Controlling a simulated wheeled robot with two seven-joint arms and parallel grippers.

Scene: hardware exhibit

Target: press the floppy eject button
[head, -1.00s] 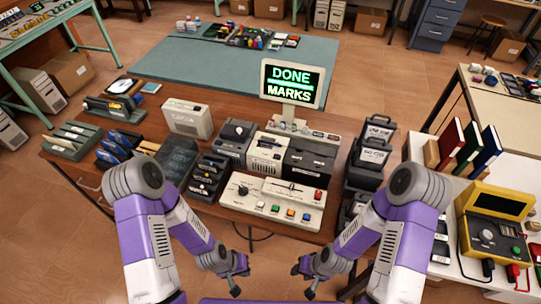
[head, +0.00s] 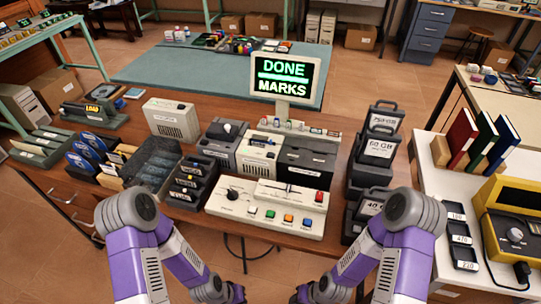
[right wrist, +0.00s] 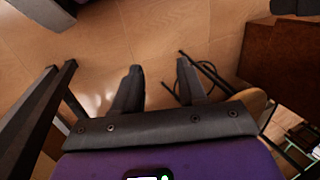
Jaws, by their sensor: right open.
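A row of three drive-like units stands on the wooden table in the head view: a grey one (head: 220,143), a beige one (head: 258,155) and a black one (head: 307,160). I cannot make out which part is the floppy eject button; it is too small to tell. My left gripper (head: 236,294) is low at the bottom edge of the head view, in front of the table, its fingers unclear. My right gripper (right wrist: 158,82) is open and empty above the floor in the right wrist view. Both grippers are apart from the units.
A beige control panel (head: 267,211) with coloured buttons lies in front of the units. A monitor (head: 284,80) behind reads "DONE MARKS". Black cartridges (head: 378,150) stand right; trays and disks (head: 85,160) lie left. A white table (head: 425,150) is at right.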

